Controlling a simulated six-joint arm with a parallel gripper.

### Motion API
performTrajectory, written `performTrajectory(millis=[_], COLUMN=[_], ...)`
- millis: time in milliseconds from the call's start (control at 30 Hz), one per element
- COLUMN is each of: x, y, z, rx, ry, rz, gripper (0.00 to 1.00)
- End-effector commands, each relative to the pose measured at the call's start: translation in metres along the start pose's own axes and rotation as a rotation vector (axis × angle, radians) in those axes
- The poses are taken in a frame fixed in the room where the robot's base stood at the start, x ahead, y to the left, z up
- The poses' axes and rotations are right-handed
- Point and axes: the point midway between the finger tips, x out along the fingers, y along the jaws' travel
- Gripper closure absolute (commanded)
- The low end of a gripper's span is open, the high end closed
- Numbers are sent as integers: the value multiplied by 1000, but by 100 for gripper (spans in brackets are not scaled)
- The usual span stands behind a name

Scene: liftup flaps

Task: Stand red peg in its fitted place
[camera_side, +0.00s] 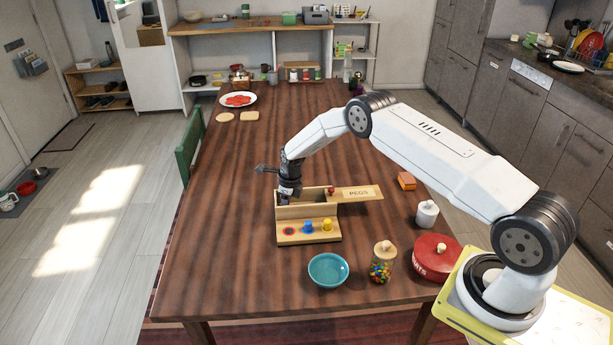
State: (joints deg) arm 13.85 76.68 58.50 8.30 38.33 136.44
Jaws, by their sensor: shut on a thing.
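A wooden peg box (290,212) stands on the table with its top open at the left. A board marked PEGS (361,193) sticks out to the right, with a small red knob (331,190) at its left end. The box's front ledge holds a red-ringed empty place (289,231), a blue peg (308,227) and a yellow peg (327,224). My gripper (285,199) points down into the left part of the box. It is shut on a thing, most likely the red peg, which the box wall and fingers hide.
In front stand a turquoise bowl (328,269), a jar of coloured sweets (382,262) and a red lidded pot (437,257). A white jar (427,214) and an orange block (406,181) are to the right. The table left of the box is clear.

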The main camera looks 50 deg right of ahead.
Motion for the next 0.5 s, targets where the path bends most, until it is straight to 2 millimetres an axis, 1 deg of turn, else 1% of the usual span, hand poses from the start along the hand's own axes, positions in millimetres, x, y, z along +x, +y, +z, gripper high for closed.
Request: performTrajectory(millis=[100, 133, 167, 200, 500], x=[3, 3, 3, 3, 2], y=[0, 0, 0, 0, 0], z=[0, 0, 0, 0, 0], rx=[0, 0, 0, 0, 0], ry=[0, 0, 0, 0, 0], rz=[0, 0, 0, 0, 0], gripper=[100, 67, 57, 55, 55])
